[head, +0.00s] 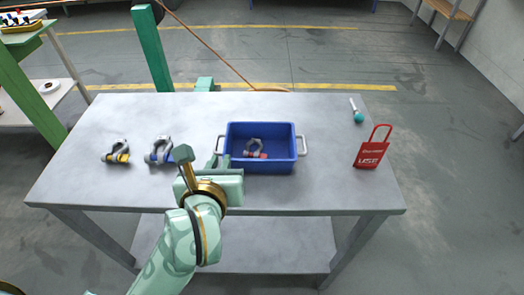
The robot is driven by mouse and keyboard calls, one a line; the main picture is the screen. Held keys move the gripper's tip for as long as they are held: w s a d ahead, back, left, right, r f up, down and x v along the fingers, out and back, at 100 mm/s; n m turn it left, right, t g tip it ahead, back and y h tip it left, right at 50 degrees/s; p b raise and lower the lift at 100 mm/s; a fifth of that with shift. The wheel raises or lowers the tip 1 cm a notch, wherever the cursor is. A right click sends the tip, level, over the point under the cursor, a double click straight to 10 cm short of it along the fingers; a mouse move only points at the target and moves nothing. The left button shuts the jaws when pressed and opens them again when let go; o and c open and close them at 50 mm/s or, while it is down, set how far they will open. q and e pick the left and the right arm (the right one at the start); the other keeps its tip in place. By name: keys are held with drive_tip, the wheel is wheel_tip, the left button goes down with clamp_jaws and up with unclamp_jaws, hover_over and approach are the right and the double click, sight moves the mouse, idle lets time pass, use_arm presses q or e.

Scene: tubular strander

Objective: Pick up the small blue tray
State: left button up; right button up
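The small blue tray (270,167) sits on the grey table, right of its middle, with a pale handle on each short side. A grey shackle with a red pin (255,147) lies inside it. My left gripper (220,159) is at the tray's left end, just in front of the left handle (219,144). Its two fingers look apart, with a small gap between them. I cannot tell whether they touch the handle or reach around it. The gripper body hides a little of the tray's front left corner. My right gripper is not in view.
On the metal table (320,190), a shackle with a yellow pin (117,152) and one with a blue pin (159,151) lie left of the gripper. A red lockout tag or hasp (372,150) and a teal-tipped tool (358,112) lie right. A green post (152,50) stands behind.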

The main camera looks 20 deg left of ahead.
sight(227, 143)
use_arm(q)
drive_tip(key=b+x, duration=0.1)
drive_tip(key=x, duration=0.5)
drive_tip(key=b+x, duration=0.1)
drive_tip(key=x, duration=0.1)
drive_tip(key=f+b+x, duration=0.1)
drive_tip(key=x, duration=0.1)
drive_tip(key=shift+a, duration=0.25)
drive_tip(key=shift+w+f, duration=0.1)
drive_tip(key=shift+w, duration=0.4)
drive_tip(key=shift+s, duration=0.1)
clamp_jaws()
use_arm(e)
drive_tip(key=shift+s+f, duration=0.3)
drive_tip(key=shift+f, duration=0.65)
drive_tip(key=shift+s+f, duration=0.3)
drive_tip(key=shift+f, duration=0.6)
